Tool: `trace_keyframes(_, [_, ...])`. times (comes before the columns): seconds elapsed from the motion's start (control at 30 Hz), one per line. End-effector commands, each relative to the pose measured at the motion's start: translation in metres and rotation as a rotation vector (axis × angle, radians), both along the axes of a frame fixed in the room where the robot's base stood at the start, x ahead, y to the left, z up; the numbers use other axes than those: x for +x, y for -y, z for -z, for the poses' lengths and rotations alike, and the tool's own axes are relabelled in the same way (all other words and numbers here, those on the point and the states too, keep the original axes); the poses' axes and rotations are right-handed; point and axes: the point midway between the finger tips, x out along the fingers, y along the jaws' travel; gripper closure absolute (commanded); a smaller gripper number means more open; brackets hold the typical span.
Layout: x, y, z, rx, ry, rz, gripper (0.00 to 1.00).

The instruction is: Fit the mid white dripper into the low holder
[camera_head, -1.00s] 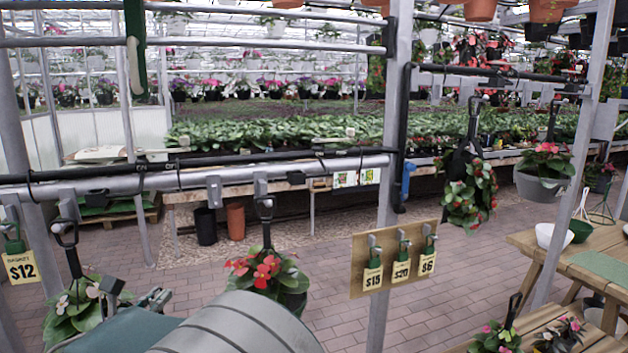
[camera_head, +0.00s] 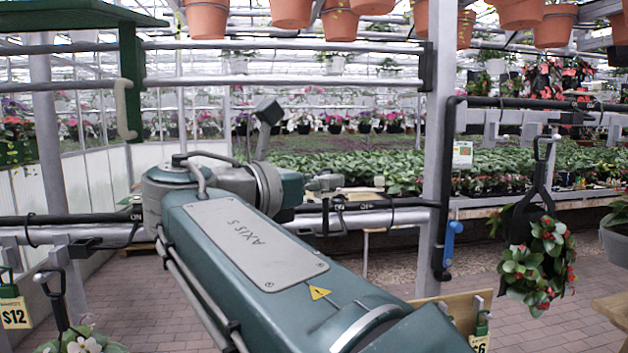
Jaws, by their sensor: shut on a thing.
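My gripper (camera_head: 322,183) is at the far end of my bent arm, left of the tall grey post and close to the horizontal rails. It is small and partly hidden by its wrist. It is shut on a small pale piece (camera_head: 352,190), apparently the white dripper, whose outline blends with the background. Its tip lies just above the lower black and grey rails. I cannot make out the low holder with certainty; dark fittings on the lower rail are near the gripper.
A hanging plant (camera_head: 537,258) is at right. Terracotta pots (camera_head: 340,20) hang overhead. A green bracket (camera_head: 131,85) with a pale hook hangs at upper left. A price board (camera_head: 455,315) is low, partly behind my arm.

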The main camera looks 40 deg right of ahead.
Motion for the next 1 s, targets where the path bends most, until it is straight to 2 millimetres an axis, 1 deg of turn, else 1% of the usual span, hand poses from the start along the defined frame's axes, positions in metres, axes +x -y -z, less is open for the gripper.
trace_keyframes(0.07, [0.003, -0.004, -0.001, -0.003, -0.001, -0.002, 1.00])
trace_keyframes(0.17, [0.008, -0.003, 0.000, -0.004, -0.001, -0.002, 1.00])
trace_keyframes(0.5, [0.030, 0.027, 0.004, 0.007, -0.002, -0.001, 1.00])
trace_keyframes(0.87, [0.055, 0.032, 0.004, 0.000, -0.002, -0.003, 1.00])
trace_keyframes(1.0, [0.064, 0.039, 0.005, 0.001, -0.001, -0.002, 1.00])
